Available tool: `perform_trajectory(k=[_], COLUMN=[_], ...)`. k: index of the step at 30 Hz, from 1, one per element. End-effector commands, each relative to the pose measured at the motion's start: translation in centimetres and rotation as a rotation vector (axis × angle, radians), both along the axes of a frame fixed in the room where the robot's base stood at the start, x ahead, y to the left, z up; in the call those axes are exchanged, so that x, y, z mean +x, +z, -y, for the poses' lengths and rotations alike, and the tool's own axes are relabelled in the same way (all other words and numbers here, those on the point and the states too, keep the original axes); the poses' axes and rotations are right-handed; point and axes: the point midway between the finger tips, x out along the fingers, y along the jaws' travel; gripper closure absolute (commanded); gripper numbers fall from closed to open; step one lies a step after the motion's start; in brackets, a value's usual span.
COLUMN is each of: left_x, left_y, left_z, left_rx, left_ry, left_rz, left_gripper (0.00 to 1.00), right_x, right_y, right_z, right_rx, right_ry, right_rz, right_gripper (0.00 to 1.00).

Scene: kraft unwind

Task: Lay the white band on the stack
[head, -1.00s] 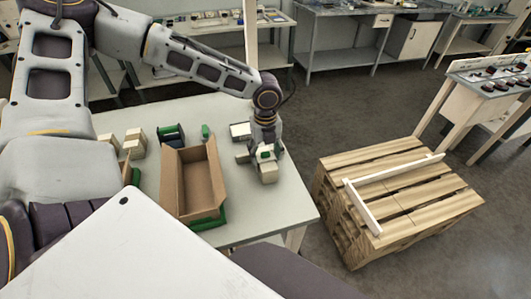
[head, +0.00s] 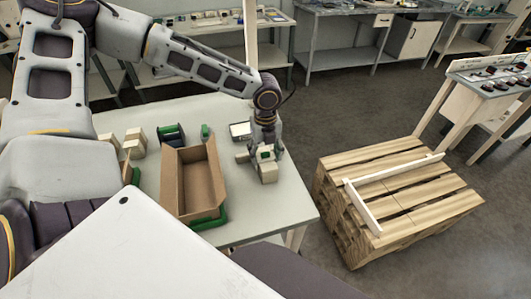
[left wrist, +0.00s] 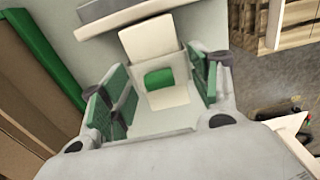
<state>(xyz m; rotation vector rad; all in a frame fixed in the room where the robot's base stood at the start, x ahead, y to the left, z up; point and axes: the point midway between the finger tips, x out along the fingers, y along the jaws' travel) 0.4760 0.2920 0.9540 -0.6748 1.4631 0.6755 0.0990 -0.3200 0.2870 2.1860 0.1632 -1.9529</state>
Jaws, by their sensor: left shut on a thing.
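My left gripper (head: 266,154) is low over the right part of the table (head: 277,205). In the left wrist view its green-padded fingers (left wrist: 162,88) are on either side of a pale piece with a green square, which I take to be the white band (left wrist: 152,62). A cream stack (head: 268,174) is directly below and in front of the gripper in the head view. Whether the band touches the stack cannot be told, as the gripper hides the contact. My right gripper is not in view.
An open cardboard box (head: 190,183) stands left of the gripper, beside green parts. Cream blocks (head: 108,143) and a small dark-rimmed tray (head: 240,131) are also on the table. A wooden pallet stack (head: 400,195) with pale bars stands on the floor at right.

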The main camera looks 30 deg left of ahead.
Motion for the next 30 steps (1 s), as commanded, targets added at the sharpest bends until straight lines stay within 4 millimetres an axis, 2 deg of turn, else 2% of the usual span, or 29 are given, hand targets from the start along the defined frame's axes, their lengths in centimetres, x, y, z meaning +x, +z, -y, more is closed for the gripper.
perform_trajectory(k=[7,8,13,30], left_x=[0.01,0.01,0.0,0.02], left_y=[-0.1,-0.09,-0.09,0.57], left_z=[-0.01,-0.01,0.0,0.01], left_rx=[0.0,0.0,0.0,0.0], left_ry=[0.0,0.0,0.0,0.0], left_rz=[0.0,0.0,0.0,0.0], left_gripper=[0.47,0.34,0.13,0.13], right_x=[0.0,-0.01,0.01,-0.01], right_y=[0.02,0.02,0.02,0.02], right_z=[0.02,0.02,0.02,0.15], right_rx=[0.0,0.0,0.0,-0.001], right_ry=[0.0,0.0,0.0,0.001], right_rz=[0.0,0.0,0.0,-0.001], right_gripper=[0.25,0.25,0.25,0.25])
